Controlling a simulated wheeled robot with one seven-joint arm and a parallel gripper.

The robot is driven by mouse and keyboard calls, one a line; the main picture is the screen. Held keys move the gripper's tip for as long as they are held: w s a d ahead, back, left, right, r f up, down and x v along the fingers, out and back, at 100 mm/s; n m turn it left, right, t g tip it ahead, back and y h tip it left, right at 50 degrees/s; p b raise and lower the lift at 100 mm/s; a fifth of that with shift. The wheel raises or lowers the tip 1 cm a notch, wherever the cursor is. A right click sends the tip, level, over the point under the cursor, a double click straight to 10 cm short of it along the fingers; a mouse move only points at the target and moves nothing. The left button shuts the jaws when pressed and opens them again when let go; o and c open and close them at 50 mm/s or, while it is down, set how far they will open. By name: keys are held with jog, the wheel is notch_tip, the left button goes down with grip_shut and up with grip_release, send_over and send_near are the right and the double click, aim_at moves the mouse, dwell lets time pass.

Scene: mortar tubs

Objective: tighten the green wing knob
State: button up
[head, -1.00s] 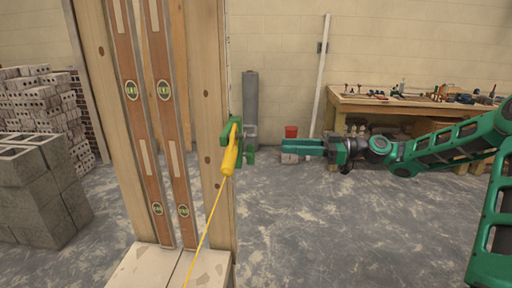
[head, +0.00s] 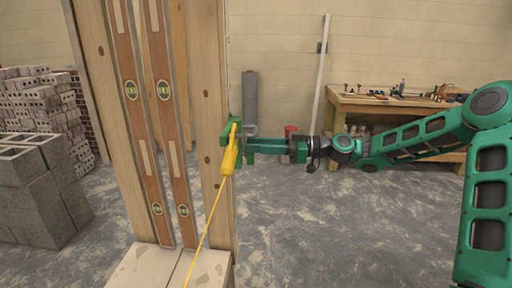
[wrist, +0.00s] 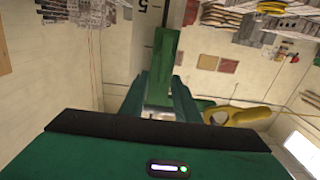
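A green clamp (head: 227,133) is fixed on the edge of the wooden post, with a yellow line holder (head: 230,152) hanging at its front. My gripper (head: 251,146) reaches in from the right, its fingertips at the clamp's right side. The green wing knob is mostly hidden there; I cannot separate it clearly from my green fingers. In the wrist view the fingers stand either side of a green upright part (wrist: 166,58) of the clamp, with a silvery piece (wrist: 158,112) low between them. Whether they press on the knob cannot be told.
The wooden post (head: 212,190) with two spirit levels stands left of my gripper. A taut yellow string (head: 205,232) runs down from the line holder. Grey blocks (head: 35,185) stand at left, a workbench (head: 385,103) at the back right. The floor between is clear.

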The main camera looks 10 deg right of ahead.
grip_shut()
jog(key=shift+m, duration=0.3)
jog(key=m, duration=0.3)
jog(key=w+f+m, duration=0.1)
jog(key=m, duration=0.3)
jog(key=w+m, duration=0.1)
jog(key=m, duration=0.3)
jog(key=shift+d+f, duration=0.2)
jog(key=shift+a, duration=0.1)
dwell(1.0)
grip_release()
